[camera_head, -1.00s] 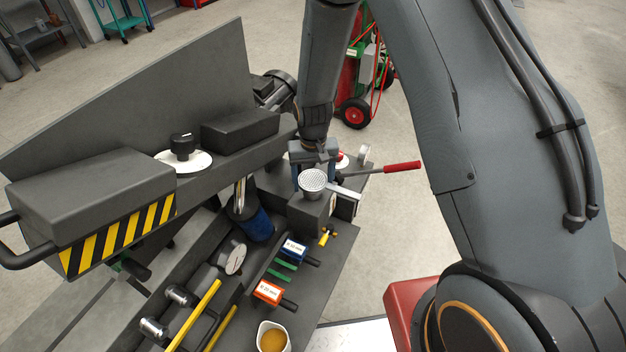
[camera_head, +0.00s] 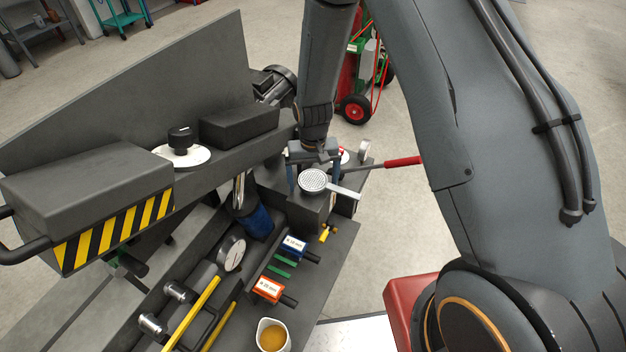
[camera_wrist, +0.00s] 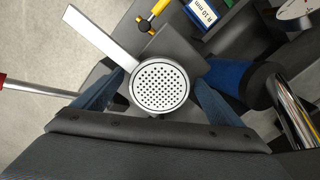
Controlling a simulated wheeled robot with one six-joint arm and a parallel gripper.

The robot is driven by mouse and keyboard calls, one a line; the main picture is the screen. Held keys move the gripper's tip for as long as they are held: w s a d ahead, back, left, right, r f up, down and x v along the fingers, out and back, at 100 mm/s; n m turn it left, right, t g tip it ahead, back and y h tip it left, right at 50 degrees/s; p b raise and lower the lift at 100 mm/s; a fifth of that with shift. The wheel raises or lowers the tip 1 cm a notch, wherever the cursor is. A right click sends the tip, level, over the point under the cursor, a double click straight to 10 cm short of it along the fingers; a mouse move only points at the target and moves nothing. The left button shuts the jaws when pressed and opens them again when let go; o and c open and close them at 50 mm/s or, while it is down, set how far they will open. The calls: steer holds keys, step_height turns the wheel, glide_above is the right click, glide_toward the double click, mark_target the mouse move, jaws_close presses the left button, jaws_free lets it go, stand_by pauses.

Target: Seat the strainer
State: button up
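The strainer (camera_head: 313,180) is a pale round perforated disc with a flat bar handle (camera_head: 344,192) pointing right. It sits at the top of a dark block (camera_head: 308,212) on the bench; how deep it sits cannot be told. My gripper (camera_head: 313,178) reaches down over it with one blue finger on each side. In the wrist view, the strainer (camera_wrist: 162,86) lies between the spread fingertips of my gripper (camera_wrist: 159,80), with a narrow gap to each. The block's top (camera_wrist: 172,42) shows beyond the strainer; the part beneath is hidden.
A red-handled lever (camera_head: 402,161) sticks out right of the block. A blue cylinder (camera_head: 257,222) stands to its left. Blue (camera_head: 294,246) and orange (camera_head: 266,289) labelled blocks, yellow bars (camera_head: 192,313) and a cup of amber liquid (camera_head: 272,336) are nearer. A dark sloped panel (camera_head: 140,90) rises at left.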

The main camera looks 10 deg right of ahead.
steer(key=shift+r+b, duration=0.8)
steer(key=shift+r, duration=3.1)
step_height(320, 180, down, 8)
steer(key=shift+r+p, duration=0.1)
steer(key=shift+p, duration=0.75)
steer(key=shift+r, duration=0.35)
